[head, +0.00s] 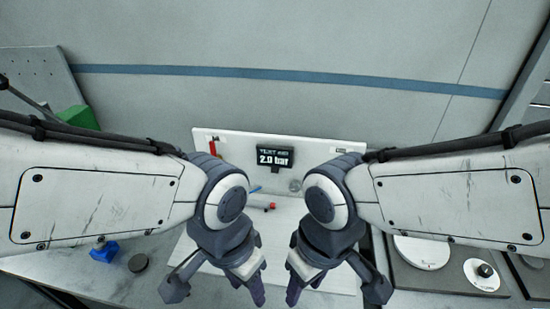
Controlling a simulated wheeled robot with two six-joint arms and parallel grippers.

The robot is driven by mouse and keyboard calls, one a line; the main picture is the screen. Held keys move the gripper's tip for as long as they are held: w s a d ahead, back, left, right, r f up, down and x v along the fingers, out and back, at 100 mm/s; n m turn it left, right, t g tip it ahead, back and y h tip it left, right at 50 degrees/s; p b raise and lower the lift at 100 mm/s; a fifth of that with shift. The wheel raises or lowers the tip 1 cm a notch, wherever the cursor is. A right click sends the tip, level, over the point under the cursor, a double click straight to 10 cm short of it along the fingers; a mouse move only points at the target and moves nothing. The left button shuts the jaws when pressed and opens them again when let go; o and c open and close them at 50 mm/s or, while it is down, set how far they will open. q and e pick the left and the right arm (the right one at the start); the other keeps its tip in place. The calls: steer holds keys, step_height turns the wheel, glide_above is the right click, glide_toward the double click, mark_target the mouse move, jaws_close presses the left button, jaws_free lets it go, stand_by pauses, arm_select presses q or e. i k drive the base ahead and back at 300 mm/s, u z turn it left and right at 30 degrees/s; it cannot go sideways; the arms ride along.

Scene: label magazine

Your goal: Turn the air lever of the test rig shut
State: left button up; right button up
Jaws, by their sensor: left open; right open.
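The test rig has a white back panel (228,140) with a dark display (273,160) that reads 2.0 bar. A small red upright part (213,147) at the panel's left end looks like the air lever; its exact angle is too small to tell. My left gripper (250,287) is open and empty, low in the view, in front of the panel and apart from the red part. My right gripper (300,288) is open and empty beside it. My arms hide part of the rig's white base.
A small red piece (270,206) and a blue piece (256,189) are on the rig between my wrists. A blue block (104,251) and a dark disc (138,263) lie at left. A green block (88,118) stands behind my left arm. Round plates (421,252) lie at right.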

mark_target(211, 143)
steer(key=z, duration=2.1)
steer(key=k, duration=1.35)
steer(key=u, duration=1.8)
steer(key=i, duration=0.5)
